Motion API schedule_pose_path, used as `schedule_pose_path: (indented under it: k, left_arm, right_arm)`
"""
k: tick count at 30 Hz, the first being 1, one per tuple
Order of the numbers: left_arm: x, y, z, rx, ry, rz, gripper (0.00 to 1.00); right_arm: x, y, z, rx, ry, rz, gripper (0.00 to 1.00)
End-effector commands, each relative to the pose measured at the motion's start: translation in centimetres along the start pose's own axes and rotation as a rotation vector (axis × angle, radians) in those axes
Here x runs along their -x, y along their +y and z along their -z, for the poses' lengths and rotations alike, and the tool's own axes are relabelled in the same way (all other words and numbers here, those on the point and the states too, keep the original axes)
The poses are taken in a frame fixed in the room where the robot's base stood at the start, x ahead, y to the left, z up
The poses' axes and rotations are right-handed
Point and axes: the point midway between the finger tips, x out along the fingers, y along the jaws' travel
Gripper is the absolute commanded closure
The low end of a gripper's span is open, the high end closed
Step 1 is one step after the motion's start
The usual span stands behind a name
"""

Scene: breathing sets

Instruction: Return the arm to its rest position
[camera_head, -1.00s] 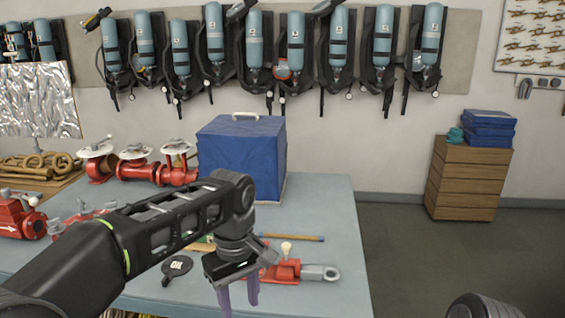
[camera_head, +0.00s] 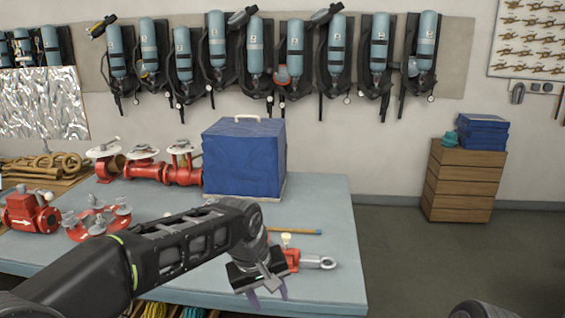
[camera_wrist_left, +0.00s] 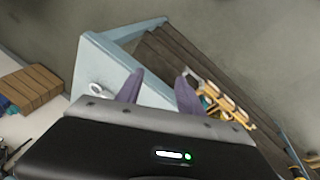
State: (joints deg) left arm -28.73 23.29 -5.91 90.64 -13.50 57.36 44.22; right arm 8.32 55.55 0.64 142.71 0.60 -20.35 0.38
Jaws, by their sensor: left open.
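My left arm comes in from the left in the head view and reaches over the front of the blue-grey table (camera_head: 325,215). My left gripper (camera_head: 267,291) is at its end, near the table's front edge, with its purple fingers pointing down. In the left wrist view the two purple fingers (camera_wrist_left: 158,92) stand apart with nothing between them. The table (camera_wrist_left: 103,62) shows beyond them, its corner at the upper left. My right gripper is in neither view; a dark rounded part of me shows at the bottom right of the head view.
A blue covered box (camera_head: 243,160) stands at the table's back. Red valves (camera_head: 148,168) and a red flanged part (camera_head: 96,220) lie left. A red tool with a grey ring end (camera_head: 318,262) lies just behind the gripper. A wooden drawer unit (camera_head: 465,182) stands right, with open floor before it.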

Motion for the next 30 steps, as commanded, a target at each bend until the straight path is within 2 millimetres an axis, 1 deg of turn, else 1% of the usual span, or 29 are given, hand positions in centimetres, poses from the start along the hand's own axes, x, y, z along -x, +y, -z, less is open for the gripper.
schedule_pose_path:
  k: [1, 3, 5, 7, 8, 9, 11, 12, 14, 15, 16, 17, 18, 20, 21, 24, 27, 30]
  left_arm:
    - [-1.5, 0.5, -0.4, -0.044, 0.006, -0.024, 0.55]
    - [-3.8, 1.1, -0.7, -0.11, 0.023, -0.065, 0.55]
    - [-6.4, 1.4, -1.4, -0.166, 0.035, -0.1, 0.55]
    - [-10.1, 1.1, -2.5, -0.231, 0.049, -0.139, 0.55]
    - [-12.1, 0.6, -3.2, -0.258, 0.053, -0.154, 0.55]
    - [-14.8, -0.3, -4.4, -0.291, 0.06, -0.174, 0.55]
    - [-18.9, -2.4, -6.8, -0.328, 0.067, -0.194, 0.55]
    - [-21.2, -4.0, -8.5, -0.341, 0.069, -0.2, 0.55]
    - [-24.2, -6.8, -11.3, -0.347, 0.064, -0.2, 0.55]
    - [-25.8, -8.7, -13.5, -0.346, 0.055, -0.196, 0.55]
    - [-26.8, -10.2, -15.2, -0.339, 0.044, -0.19, 0.55]
    - [-27.7, -11.6, -16.9, -0.329, 0.03, -0.183, 0.55]
    - [-28.6, -13.5, -19.3, -0.31, 0.007, -0.172, 0.55]
    - [-29.5, -15.8, -22.7, -0.274, -0.036, -0.156, 0.55]
    - [-29.8, -17.2, -24.9, -0.244, -0.072, -0.146, 0.55]
    - [-30.1, -19.5, -29.3, -0.18, -0.165, -0.127, 0.55]
    - [-30.4, -21.1, -31.9, -0.125, -0.226, -0.115, 0.55]
    - [-30.7, -21.8, -32.3, -0.092, -0.239, -0.11, 0.55]
  right_arm:
    - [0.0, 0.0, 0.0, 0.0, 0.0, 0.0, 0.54]
    - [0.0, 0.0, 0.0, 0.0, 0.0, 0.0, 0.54]
    - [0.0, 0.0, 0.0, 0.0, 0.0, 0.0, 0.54]
    - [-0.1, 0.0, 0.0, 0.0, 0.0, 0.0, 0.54]
    - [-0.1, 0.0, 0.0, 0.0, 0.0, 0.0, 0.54]
    - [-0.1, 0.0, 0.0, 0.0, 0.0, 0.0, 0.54]
    - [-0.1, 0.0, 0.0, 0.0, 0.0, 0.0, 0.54]
    - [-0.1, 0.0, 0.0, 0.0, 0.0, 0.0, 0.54]
    - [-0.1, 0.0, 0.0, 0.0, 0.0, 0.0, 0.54]
    - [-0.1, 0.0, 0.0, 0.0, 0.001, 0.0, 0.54]
    - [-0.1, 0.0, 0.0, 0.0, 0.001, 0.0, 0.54]
    - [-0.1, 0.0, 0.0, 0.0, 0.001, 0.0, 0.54]
    - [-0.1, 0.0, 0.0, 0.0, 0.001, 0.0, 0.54]
    - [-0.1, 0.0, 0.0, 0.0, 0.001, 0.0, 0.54]
    - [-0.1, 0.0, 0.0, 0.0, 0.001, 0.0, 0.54]
    - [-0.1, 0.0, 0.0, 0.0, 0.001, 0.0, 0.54]
    - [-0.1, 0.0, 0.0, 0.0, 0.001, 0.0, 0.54]
    - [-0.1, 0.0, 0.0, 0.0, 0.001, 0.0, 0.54]
